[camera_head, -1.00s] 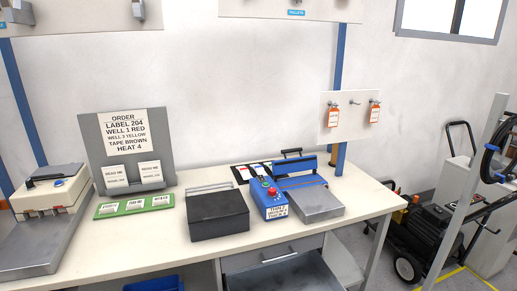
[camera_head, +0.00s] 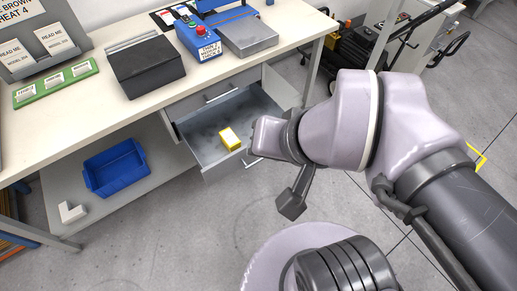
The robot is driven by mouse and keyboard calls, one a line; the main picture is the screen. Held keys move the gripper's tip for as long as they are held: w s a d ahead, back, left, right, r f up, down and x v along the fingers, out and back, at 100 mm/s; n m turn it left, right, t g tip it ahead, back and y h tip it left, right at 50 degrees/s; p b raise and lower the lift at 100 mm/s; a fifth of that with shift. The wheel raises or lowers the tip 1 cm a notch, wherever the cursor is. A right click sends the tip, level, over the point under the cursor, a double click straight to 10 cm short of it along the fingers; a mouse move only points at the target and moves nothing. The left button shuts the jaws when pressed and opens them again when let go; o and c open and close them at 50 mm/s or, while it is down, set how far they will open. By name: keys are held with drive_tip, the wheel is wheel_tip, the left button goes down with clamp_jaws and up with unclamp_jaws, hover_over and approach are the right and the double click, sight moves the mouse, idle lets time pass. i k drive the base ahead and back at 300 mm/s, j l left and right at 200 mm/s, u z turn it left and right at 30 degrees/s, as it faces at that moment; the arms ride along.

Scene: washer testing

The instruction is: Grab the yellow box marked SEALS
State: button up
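A small yellow box (camera_head: 230,138) lies in the open drawer (camera_head: 191,145) under the workbench, near the drawer's front right. It has a pale patch on its upper face, but no lettering can be read. My arm reaches in from the right, and its wrist end is just right of the box in the picture. A dark angular part (camera_head: 292,202), which looks like part of my gripper, hangs below the wrist, right of the drawer front. The fingertips cannot be made out, so I cannot tell whether they are open or shut. The box appears apart from my arm.
A blue bin (camera_head: 116,167) and a white angled piece (camera_head: 71,212) sit on the lower shelf. A closed drawer (camera_head: 216,98) is above the open one. The bench holds a black box (camera_head: 147,66) and a blue control box (camera_head: 198,37).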

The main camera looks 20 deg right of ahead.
sight(230, 140)
drive_tip(key=i+j+z, duration=0.4)
drive_tip(key=j, duration=0.35)
drive_tip(key=i+j+z, duration=0.2)
drive_tip(key=j, duration=0.25)
drive_tip(key=i, duration=0.1)
